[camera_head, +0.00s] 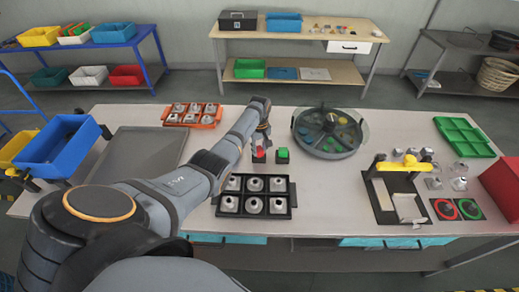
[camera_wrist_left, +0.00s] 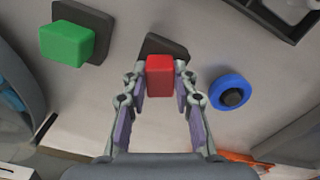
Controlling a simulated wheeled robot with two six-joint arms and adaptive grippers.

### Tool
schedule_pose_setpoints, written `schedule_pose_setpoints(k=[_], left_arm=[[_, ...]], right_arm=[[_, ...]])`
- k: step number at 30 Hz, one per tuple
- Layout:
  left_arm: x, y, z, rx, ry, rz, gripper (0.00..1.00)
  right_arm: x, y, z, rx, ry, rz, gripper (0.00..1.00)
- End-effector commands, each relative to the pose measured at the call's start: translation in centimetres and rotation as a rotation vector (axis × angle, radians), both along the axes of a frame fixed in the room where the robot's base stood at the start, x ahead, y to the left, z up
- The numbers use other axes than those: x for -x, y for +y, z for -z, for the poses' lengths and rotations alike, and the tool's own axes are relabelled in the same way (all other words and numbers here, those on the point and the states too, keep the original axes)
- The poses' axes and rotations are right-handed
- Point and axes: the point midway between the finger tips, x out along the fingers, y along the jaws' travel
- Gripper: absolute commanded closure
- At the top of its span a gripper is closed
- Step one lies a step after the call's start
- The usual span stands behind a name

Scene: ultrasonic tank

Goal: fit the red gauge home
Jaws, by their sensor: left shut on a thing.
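The red gauge (camera_wrist_left: 160,76) is a small red block held between the two fingertips of my left gripper (camera_wrist_left: 160,84). In the head view the red gauge (camera_head: 259,157) shows under my left gripper (camera_head: 261,143), close to the table. A dark base (camera_wrist_left: 165,44) lies just beyond the red gauge in the wrist view, partly hidden by it. I cannot tell whether the gauge touches the base. A green block (camera_wrist_left: 67,44) sits on a similar dark base to the left; in the head view the green block (camera_head: 282,153) is right of the red gauge. My right gripper is not in view.
A black tray (camera_head: 292,193) with several grey parts stands in front. A round divided tray (camera_head: 300,136) is at the right, and an orange rack (camera_head: 216,122) is behind left. A blue ring (camera_wrist_left: 231,92) lies right of the gripper in the wrist view.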

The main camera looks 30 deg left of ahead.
Motion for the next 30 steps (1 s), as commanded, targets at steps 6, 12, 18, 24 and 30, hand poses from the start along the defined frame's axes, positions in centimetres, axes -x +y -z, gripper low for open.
schedule_pose_setpoints(k=[6,12,18,24,30], left_arm=[[-0.01,0.00,-0.02,0.000,0.000,0.000,1.00],[-0.01,-0.01,0.05,0.000,0.000,0.000,1.00],[0.01,-0.01,0.13,0.000,0.000,0.000,1.00],[0.02,-0.01,0.15,0.001,0.001,0.000,1.00],[0.02,-0.01,0.15,0.001,0.001,0.000,0.52]], right_arm=[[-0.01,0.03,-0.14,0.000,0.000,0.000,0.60],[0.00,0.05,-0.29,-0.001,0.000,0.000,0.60],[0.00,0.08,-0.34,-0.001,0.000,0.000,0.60],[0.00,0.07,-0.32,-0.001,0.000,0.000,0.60],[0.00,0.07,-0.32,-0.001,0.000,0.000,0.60]])
